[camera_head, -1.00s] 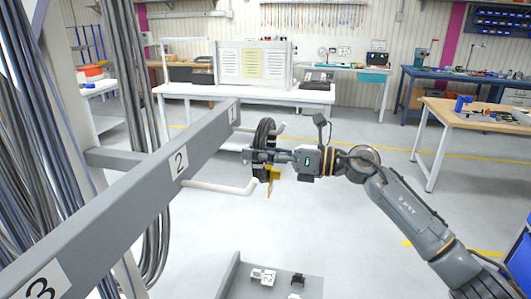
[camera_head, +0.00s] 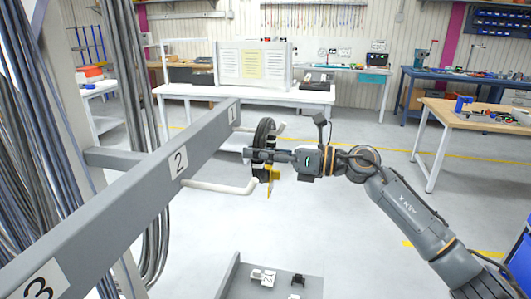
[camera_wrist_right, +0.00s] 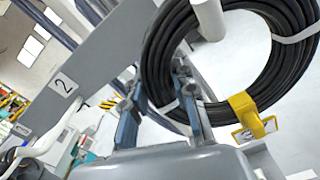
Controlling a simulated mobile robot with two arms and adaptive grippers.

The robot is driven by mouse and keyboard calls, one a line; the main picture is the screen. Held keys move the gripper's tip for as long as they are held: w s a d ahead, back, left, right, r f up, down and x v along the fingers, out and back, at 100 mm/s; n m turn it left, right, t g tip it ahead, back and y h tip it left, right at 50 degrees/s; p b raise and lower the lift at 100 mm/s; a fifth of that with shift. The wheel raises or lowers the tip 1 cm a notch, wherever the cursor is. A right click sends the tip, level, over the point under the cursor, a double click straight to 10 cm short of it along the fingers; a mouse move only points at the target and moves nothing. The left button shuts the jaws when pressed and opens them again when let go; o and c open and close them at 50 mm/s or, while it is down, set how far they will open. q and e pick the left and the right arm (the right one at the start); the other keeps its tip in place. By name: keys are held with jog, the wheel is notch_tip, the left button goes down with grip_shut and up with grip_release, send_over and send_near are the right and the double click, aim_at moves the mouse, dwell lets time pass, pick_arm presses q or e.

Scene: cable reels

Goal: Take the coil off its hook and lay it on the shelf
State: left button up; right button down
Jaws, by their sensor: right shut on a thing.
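The coil (camera_head: 264,132) is a black ring of cable with white ties and a yellow tag (camera_head: 272,176). It hangs upright at the white hook (camera_head: 280,127) by number 1 on the grey beam. My right gripper (camera_head: 262,156) is shut on the lower part of the coil. In the right wrist view, the fingers (camera_wrist_right: 160,100) close on the black cable (camera_wrist_right: 165,65), and the white hook end (camera_wrist_right: 208,20) shows within the ring. I cannot tell whether the coil touches the hook. A grey shelf (camera_head: 278,291) is low at the bottom. My left gripper is not in view.
The grey beam (camera_head: 125,210) runs diagonally across the left. An empty white hook (camera_head: 225,187) by number 2 sticks out just nearer than the coil. Several small parts, including a white one (camera_head: 263,277), lie on the shelf.

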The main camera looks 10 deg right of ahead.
aim_at(259, 141)
jog(key=shift+r, duration=0.2)
dwell(0.3)
jog(key=shift+r+p, duration=1.4)
jog(key=shift+r, duration=0.75)
jog(key=shift+d, duration=0.1)
jog(key=shift+b+v, duration=0.7)
jog(key=shift+v, duration=0.7)
jog(key=shift+d, duration=0.1)
